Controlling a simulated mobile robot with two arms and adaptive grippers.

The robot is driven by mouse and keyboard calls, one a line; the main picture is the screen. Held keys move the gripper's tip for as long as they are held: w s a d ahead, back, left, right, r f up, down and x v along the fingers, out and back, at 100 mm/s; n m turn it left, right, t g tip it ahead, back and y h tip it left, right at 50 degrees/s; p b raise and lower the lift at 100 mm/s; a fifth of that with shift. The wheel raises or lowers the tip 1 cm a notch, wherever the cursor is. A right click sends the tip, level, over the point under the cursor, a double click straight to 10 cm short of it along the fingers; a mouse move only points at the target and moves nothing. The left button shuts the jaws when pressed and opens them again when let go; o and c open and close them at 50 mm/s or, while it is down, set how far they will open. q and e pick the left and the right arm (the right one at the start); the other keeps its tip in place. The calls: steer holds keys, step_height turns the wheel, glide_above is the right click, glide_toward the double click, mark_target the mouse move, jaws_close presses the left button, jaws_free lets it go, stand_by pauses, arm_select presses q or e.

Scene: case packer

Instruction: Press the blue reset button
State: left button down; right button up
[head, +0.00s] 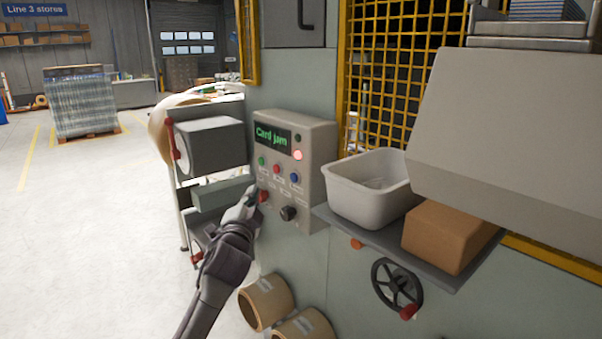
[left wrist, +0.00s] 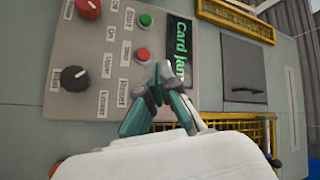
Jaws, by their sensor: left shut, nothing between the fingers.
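The control panel (head: 318,165) shows "Card jam" in green on its display (head: 272,136). The blue button (head: 294,177) is at the right end of a row, beside a red button (head: 277,169) and a green button (head: 261,160). My left gripper (head: 252,190) is shut and empty, low at the panel's left edge in the head view. In the left wrist view its fingertips (left wrist: 160,72) appear over the panel near the "Reset" label (left wrist: 123,95). The blue button is not visible there, apparently hidden behind the fingers. I cannot tell contact. My right gripper is not in view.
A red lamp (head: 297,155) is lit. A grey bin (head: 365,195) and a cardboard box (head: 448,237) stand on a shelf to the right. A handwheel (head: 397,285) is below.

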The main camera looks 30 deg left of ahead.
mark_target(294, 177)
arm_select(q)
steer(key=shift+s+d+r, duration=0.15)
steer(key=shift+s+r, duration=0.05)
steer(key=shift+r, duration=0.05)
steer(key=shift+w, duration=0.1)
steer(key=w+d+b, duration=0.3)
steer(key=w, duration=0.5)
steer(key=shift+d, duration=0.15)
steer(key=shift+f, duration=0.1)
stand_by(1.2)
steer(key=shift+w, duration=0.1)
steer(key=shift+w+d+b, duration=0.15)
steer(key=shift+w+b, duration=0.2)
